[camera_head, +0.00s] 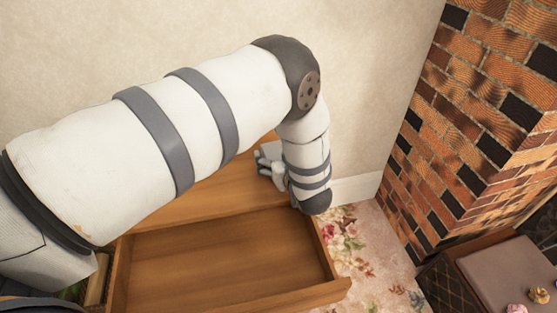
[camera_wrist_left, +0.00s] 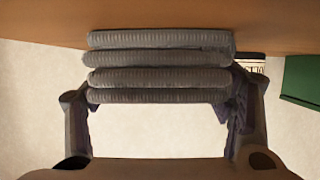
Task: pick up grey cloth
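The grey cloth (camera_wrist_left: 160,52) is folded into a stack of ribbed layers in the left wrist view. It lies against a brown wooden surface (camera_wrist_left: 40,22) along the top of that view. My left gripper (camera_wrist_left: 160,104) has its fingers spread wide, one near each side edge of the cloth, with a clear gap between them. Whether the fingertips touch the cloth is unclear. In the head view my left gripper (camera_head: 265,161) is low over the wooden cabinet top (camera_head: 215,190), partly hidden by my arm; I cannot make out the cloth there. My right gripper is out of view.
An open, empty wooden drawer (camera_head: 220,262) juts out below the cabinet top. A brick fireplace (camera_head: 470,120) stands at the right, with a dark box-like piece (camera_head: 490,270) before it. A green object (camera_wrist_left: 300,80) and a small lettered item (camera_wrist_left: 252,66) are right of the cloth.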

